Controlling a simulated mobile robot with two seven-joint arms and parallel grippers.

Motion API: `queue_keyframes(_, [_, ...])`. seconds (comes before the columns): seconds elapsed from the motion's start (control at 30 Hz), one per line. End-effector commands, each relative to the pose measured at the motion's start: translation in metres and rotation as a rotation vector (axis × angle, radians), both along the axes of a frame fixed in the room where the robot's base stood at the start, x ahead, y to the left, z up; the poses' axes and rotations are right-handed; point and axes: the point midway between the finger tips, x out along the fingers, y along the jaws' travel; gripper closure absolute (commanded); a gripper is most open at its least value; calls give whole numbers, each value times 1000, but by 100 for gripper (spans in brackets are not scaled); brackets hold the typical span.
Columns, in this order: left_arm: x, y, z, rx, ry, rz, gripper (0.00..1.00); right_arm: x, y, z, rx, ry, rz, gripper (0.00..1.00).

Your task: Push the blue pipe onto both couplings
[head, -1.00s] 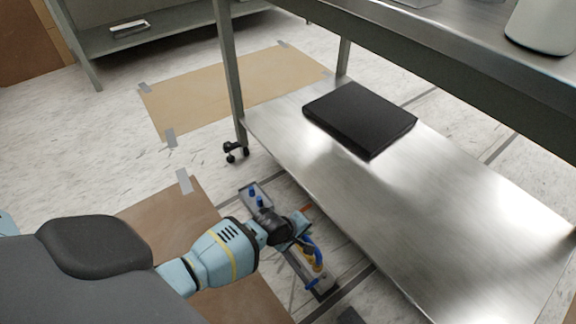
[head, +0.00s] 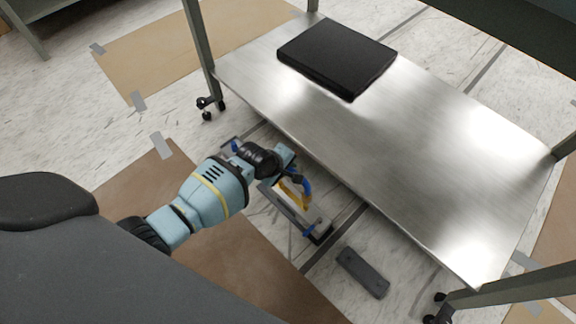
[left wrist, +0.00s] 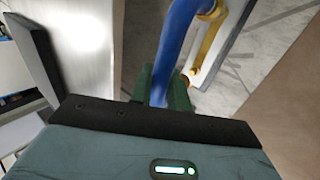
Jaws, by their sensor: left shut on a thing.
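The blue pipe (head: 304,184) is a curved tube low beside the steel cart. My left gripper (head: 292,168) is shut on it. In the left wrist view the blue pipe (left wrist: 176,45) runs up from between the green fingers (left wrist: 167,90). A yellow pipe (head: 291,193) sits just beside it, and its bend and brass-coloured end show in the left wrist view (left wrist: 207,45). Both are at a long grey rail (head: 287,212) on the floor with blue fittings. I cannot tell which fittings are the couplings or whether the pipe touches them. My right gripper is not in view.
A dark grey block (head: 362,272) lies on the floor. Brown sheets (head: 200,280) cover the floor nearby.

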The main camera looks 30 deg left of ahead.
Motion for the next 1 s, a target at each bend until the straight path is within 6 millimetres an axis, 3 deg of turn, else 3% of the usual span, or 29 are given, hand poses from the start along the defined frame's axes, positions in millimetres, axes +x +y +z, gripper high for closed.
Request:
queue_keyframes(0.5, [1, 0, -32, -1, -2, 1, 100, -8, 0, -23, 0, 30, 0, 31])
queue_keyframes(1.0, [1, 0, -34, -1, -2, 0, 100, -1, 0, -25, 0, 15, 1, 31])
